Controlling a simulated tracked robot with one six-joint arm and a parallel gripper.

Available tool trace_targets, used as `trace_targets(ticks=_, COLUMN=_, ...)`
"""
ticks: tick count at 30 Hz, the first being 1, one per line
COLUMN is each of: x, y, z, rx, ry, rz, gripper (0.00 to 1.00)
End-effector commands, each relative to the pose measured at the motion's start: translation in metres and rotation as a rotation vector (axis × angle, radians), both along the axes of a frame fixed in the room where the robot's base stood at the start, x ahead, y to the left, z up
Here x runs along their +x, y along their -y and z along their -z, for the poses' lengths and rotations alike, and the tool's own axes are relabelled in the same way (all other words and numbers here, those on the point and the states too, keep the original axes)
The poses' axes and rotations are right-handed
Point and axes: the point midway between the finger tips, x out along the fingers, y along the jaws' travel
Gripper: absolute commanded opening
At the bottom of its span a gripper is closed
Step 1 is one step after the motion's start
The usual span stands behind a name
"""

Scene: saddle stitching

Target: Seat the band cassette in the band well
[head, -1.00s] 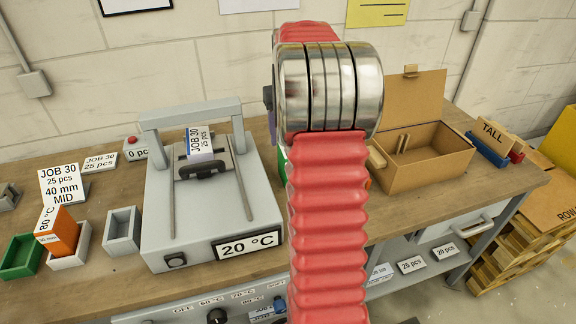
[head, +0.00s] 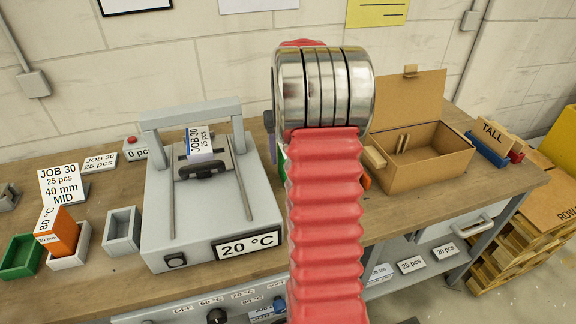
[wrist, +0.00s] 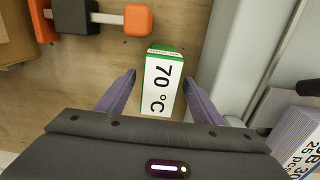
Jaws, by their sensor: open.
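A white block labelled 70 °C with a green end (wrist: 158,82) lies on the wooden bench in the wrist view. My gripper (wrist: 160,84) is open, with one finger on each side of this block; I cannot tell whether either touches it. In the head view my arm hides the gripper and most of this spot. An orange cassette labelled 80 °C (head: 62,232) stands tilted in a pale bin (head: 70,260) at the left. Beside it are a green bin (head: 22,257) and an empty grey bin (head: 122,232). I cannot tell which opening is the band well.
A grey machine (head: 158,215) with a 20 °C display and an upright handle frame stands left of my arm. An open cardboard box (head: 425,155) stands to the right. In the wrist view an orange-ended weight-like item (wrist: 138,20) lies near the block.

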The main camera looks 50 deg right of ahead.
Motion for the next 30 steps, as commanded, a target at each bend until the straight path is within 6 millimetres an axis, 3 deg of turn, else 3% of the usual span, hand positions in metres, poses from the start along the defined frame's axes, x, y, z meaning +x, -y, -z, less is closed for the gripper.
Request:
trace_targets(ticks=5, x=-0.0003, y=-0.0001, z=0.013, rx=0.0, ry=0.0, rz=0.0, gripper=0.61)
trace_targets(ticks=20, x=-0.0002, y=-0.0001, z=0.0131, rx=0.0, ry=0.0, rz=0.0, gripper=0.61)
trace_targets(ticks=30, x=-0.0002, y=0.0, z=0.013, rx=0.0, ry=0.0, rz=0.0, gripper=0.38)
